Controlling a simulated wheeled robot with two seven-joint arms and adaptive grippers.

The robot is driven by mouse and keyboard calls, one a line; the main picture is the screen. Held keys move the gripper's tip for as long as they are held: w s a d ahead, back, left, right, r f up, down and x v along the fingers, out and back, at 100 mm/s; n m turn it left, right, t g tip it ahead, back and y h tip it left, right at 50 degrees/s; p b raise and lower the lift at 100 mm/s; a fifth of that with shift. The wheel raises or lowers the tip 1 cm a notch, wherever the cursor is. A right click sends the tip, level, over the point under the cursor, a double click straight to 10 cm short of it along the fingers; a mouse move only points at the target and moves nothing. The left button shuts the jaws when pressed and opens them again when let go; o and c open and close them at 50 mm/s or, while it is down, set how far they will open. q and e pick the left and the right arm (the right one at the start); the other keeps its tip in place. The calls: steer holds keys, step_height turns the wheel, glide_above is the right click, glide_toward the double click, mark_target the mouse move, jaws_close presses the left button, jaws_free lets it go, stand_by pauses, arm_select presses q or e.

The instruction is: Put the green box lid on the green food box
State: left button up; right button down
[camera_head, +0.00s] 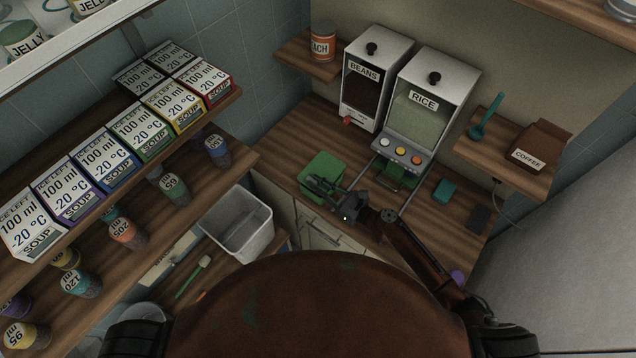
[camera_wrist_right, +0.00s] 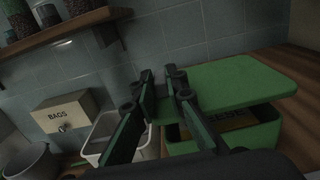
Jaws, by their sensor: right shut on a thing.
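The green lid (camera_wrist_right: 235,82) is a flat slab in the right wrist view, gripped at its left edge by my right gripper (camera_wrist_right: 165,92). My left gripper is not in view.
Bean (camera_head: 371,85) and rice (camera_head: 422,105) dispensers stand behind, with a green container (camera_head: 398,177) under the rice one. A grey bin (camera_head: 238,228) stands left of the counter. A teal block (camera_head: 445,190) lies to the right. Shelves of soup boxes (camera_head: 106,158) fill the left.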

steer(key=shift+f+b, duration=0.3)
steer(key=shift+f, duration=0.35)
stand_by(1.3)
steer(key=shift+f+b, duration=0.8)
steer(key=shift+f, duration=0.25)
steer(key=c, duration=1.8)
jaws_free()
steer(key=shift+c, duration=0.2)
steer(key=r, duration=0.6)
steer(key=shift+a+r, duration=0.2)
steer(key=shift+r, duration=0.15)
steer(key=shift+d+r, duration=0.2)
steer(key=shift+r, duration=1.45)
